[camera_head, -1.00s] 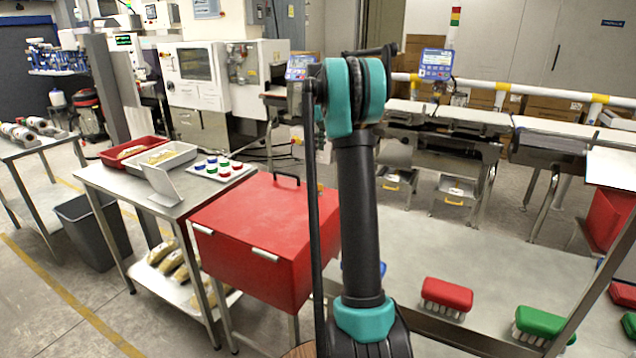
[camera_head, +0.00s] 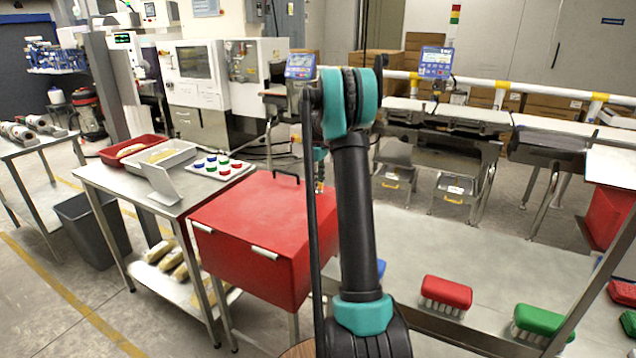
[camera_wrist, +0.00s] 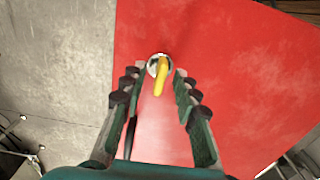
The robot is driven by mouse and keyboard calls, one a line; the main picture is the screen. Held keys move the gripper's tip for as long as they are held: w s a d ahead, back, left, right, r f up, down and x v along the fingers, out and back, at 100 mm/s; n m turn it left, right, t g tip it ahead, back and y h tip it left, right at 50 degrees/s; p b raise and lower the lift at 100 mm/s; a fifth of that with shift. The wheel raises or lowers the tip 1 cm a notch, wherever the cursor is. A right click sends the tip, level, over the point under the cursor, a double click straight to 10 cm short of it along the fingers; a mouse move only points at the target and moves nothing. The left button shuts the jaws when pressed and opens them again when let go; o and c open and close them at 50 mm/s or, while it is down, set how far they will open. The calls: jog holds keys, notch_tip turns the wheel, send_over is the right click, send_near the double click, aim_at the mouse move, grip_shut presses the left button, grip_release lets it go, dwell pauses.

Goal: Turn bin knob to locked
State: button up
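In the wrist view a yellow knob (camera_wrist: 161,80) on a round metal base sits on the red face of the bin (camera_wrist: 230,75). The knob handle points down and slightly left in the picture. My gripper (camera_wrist: 153,78) is open, its two fingers on either side of the knob, with gaps visible between the fingers and the handle. In the head view the red bin (camera_head: 255,220) with a black top handle stands left of my arm. My gripper is mostly hidden behind my arm there, and the knob cannot be made out.
A steel table (camera_head: 125,185) with trays and several coloured knobs on a plate stands left of the bin. Red (camera_head: 446,294) and green (camera_head: 540,321) brushes lie on the steel surface at right. The checkweigher belts (camera_head: 470,118) run behind.

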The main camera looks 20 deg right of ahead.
grip_shut()
jog(key=shift+m, duration=0.3)
dwell(0.3)
jog(key=m, duration=1.1)
jog(key=shift+m, duration=0.4)
jog(key=m, duration=0.5)
jog(key=shift+m, duration=0.3)
